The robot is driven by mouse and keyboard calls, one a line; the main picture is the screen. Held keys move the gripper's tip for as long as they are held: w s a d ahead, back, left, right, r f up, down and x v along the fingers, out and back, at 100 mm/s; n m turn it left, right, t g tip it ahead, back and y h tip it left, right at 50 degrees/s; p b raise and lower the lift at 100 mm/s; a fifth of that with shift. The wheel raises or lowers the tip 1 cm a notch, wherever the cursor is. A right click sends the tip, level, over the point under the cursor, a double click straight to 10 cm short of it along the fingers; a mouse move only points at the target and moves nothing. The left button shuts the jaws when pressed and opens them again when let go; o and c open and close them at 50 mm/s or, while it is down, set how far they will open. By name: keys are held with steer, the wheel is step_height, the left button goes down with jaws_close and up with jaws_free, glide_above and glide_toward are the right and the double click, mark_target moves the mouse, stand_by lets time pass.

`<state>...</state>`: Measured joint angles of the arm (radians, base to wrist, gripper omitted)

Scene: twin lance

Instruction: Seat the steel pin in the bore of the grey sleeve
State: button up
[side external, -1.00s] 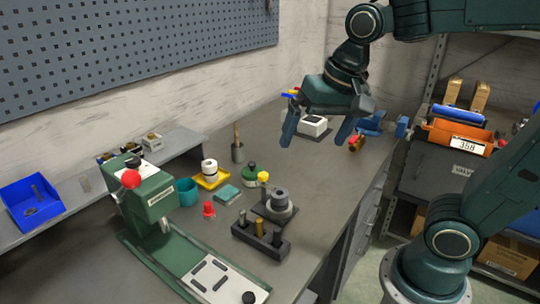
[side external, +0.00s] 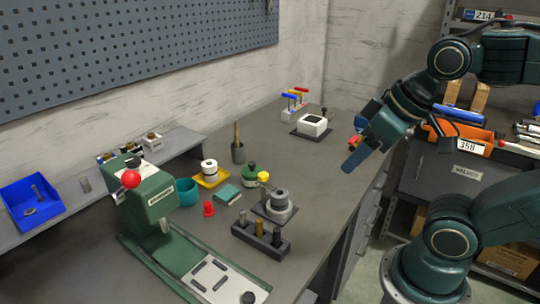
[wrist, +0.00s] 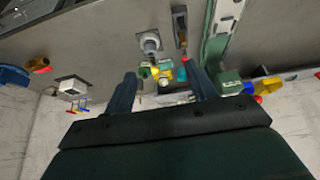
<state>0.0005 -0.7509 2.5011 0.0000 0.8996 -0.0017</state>
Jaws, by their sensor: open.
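The grey sleeve (side external: 278,202) stands upright on a dark square plate near the middle of the bench. It also shows in the wrist view (wrist: 150,43). In front of it is a black rack (side external: 262,240) with upright pins. The left pin (side external: 242,217) looks grey, the middle one (side external: 259,228) brass and the right one (side external: 277,237) dark. I cannot tell for certain which is the steel pin. My gripper (side external: 399,157) is open and empty, high to the right of the sleeve and rack, touching neither. Its two fingers (wrist: 159,70) are spread in the wrist view.
A green press (side external: 148,195) with a red knob stands left. A teal cup (side external: 187,192), yellow tray (side external: 212,183) and red cone (side external: 208,209) lie between. A white box (side external: 313,126) sits at the back. The bench right of the sleeve is clear.

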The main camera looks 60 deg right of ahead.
steer(key=shift+c, duration=1.2)
steer(key=m+g, duration=0.6)
steer(key=m, duration=1)
glide_above(242, 211)
step_height(242, 211, down, 8)
steer(key=shift+f, duration=0.2)
steer(key=shift+f, duration=4.2)
